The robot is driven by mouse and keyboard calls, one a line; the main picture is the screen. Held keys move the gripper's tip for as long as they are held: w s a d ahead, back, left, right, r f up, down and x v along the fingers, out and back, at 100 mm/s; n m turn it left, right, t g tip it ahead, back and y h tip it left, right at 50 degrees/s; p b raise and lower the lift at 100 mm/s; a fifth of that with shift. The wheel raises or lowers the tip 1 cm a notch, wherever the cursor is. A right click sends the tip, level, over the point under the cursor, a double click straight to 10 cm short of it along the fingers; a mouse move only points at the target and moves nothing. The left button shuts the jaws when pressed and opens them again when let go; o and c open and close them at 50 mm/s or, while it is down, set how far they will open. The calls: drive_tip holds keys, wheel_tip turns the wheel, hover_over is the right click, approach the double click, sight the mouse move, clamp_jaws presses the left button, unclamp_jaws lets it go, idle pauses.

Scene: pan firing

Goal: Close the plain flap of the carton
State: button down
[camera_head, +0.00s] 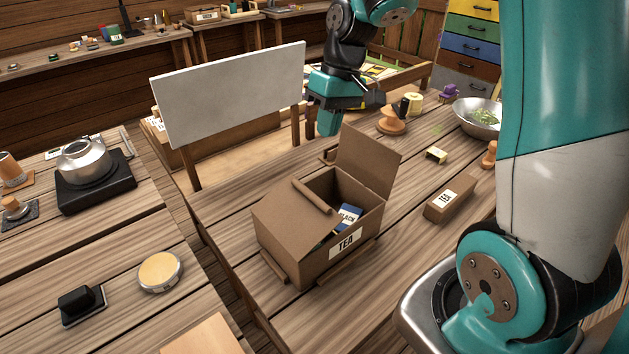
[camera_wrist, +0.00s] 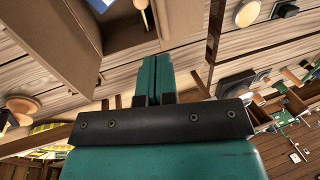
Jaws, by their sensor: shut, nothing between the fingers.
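The brown carton (camera_head: 296,258), marked TEA, stands on the wooden table with its top partly open. Its plain flap (camera_head: 369,163) stands raised on the right side. The other flap (camera_head: 290,212) lies over the left part of the opening and bears a brown bar (camera_head: 313,195) along its edge. A blue packet (camera_head: 348,215) shows inside. My gripper (camera_head: 327,128) is shut and empty, above and behind the carton, apart from it. In the wrist view my shut fingers (camera_wrist: 154,80) point toward the table, with the carton (camera_wrist: 62,35) at upper left.
A white board (camera_head: 230,95) on posts stands behind and left of the carton. Low wooden strips (camera_head: 347,262) edge the carton's base.

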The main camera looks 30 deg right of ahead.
sight(312, 193)
drive_tip(key=p+x, duration=0.2)
drive_tip(key=x, duration=1.1)
drive_tip(key=shift+f, duration=0.15)
drive_tip(key=f+y, duration=0.1)
drive_tip(key=d+f+y+b, duration=0.1)
drive_tip(key=d+f+b, duration=0.1)
drive_tip(key=f, duration=0.1)
drive_tip(key=shift+w+y, duration=0.15)
drive_tip(key=shift+y, duration=0.25)
drive_tip(key=shift+f+b, duration=0.25)
drive_tip(key=shift+b, duration=0.05)
drive_tip(key=shift+r, duration=0.25)
drive_tip(key=shift+r+p, duration=0.1)
drive_tip(key=shift+p, duration=0.2)
